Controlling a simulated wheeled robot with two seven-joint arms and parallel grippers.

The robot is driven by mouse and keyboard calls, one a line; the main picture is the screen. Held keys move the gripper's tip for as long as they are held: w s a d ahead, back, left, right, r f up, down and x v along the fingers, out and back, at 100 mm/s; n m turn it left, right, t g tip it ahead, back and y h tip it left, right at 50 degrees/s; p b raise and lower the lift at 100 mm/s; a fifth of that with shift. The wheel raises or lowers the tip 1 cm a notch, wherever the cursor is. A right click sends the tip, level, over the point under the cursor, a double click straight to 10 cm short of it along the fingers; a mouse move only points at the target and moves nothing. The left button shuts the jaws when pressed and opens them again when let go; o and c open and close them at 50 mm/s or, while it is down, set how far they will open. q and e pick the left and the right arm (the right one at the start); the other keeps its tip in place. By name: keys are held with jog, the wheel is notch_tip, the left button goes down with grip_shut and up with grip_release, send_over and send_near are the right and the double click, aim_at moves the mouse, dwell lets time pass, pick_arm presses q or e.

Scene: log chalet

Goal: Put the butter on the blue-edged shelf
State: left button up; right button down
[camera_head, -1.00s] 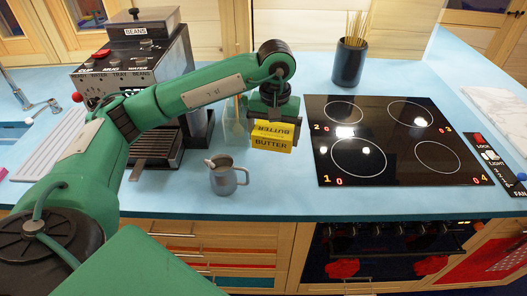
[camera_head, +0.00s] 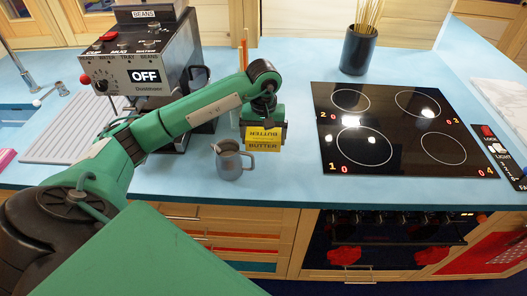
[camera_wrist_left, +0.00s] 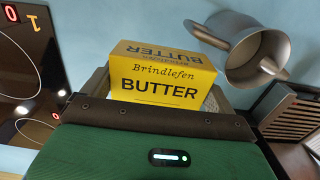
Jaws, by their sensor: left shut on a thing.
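The butter (camera_head: 264,141) is a yellow box with dark lettering. My left gripper (camera_head: 262,126) is shut on it from above, over the blue counter between the metal jug and the cooktop. In the left wrist view the butter (camera_wrist_left: 165,78) sits between the jaws, with its lettering facing the camera. I cannot tell if the box still touches the counter. The blue-edged shelf is not identifiable in these views. My right gripper is not in view.
A metal jug (camera_head: 230,162) stands close left of the butter. A coffee machine (camera_head: 150,75) is behind my left arm. A black cooktop (camera_head: 385,128) lies to the right. A dark utensil pot (camera_head: 357,50) stands at the back. Counter (camera_head: 300,190) in front is clear.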

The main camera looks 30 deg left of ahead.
pick_arm(q)
send_over(263, 163)
notch_tip(263, 163, down, 4)
jog(key=shift+w+f+p, duration=0.1)
jog(key=shift+w+p, duration=0.05)
jog(key=shift+p, duration=0.2)
notch_tip(263, 163, down, 3)
jog(key=shift+r+p, duration=0.1)
jog(key=shift+p, duration=0.35)
jog(key=shift+f, duration=0.4)
jog(key=shift+f+b, duration=0.2)
jog(key=shift+b, duration=0.1)
jog(key=o, duration=0.9)
jog(key=shift+c, duration=0.2)
jog(key=shift+r, duration=0.1)
